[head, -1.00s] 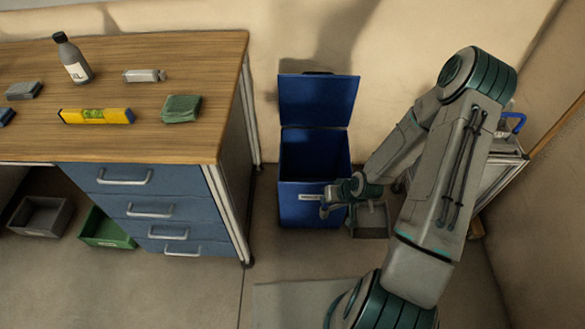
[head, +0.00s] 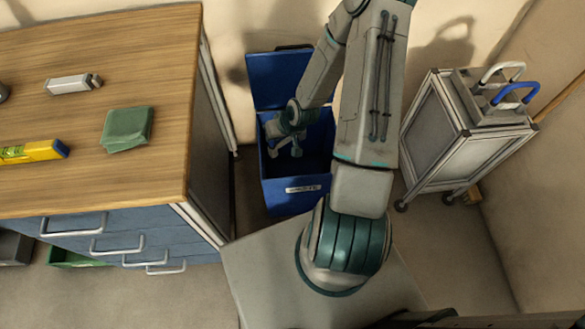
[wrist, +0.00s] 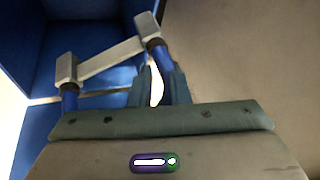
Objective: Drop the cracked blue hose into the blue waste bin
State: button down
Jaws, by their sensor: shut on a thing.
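The blue waste bin (head: 318,190) stands on the floor with its lid open against the wall. My gripper (head: 291,142) is over the bin's opening in the head view. In the wrist view my fingers (wrist: 158,85) are close together, shut on a piece with blue tube ends (wrist: 70,98) and a pale grey bar with end blocks, which I take as the blue hose. Its crack does not show, and part of it is hidden by my gripper. The bin's blue walls (wrist: 95,50) show behind it. Its height above the rim is hard to tell.
A wooden-topped workbench (head: 165,60) with blue drawers is close on the left of the bin. It bears a green cloth (head: 127,127) and a yellow level (head: 35,152). A wheeled trolley (head: 430,150) on the right bears a white hose (head: 500,68) and another blue hose (head: 518,90).

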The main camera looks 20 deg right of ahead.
jog(key=w+d+f+m+h+b, duration=0.1)
jog(key=w+d+f+m+b, duration=0.1)
jog(key=f+b, duration=0.5)
jog(key=w+d+f+m+t+h+b, duration=0.1)
jog(key=w+d+f+b, duration=0.4)
jog(key=b, duration=1)
jog(key=shift+w+d+f+m, duration=0.2)
jog(key=shift+d+f+m, duration=0.65)
jog(key=shift+f, duration=0.1)
jog(key=c, duration=1.3)
grip_release()
jog(key=p+v, duration=0.5)
jog(key=v, duration=0.9)
jog(key=shift+p, duration=0.35)
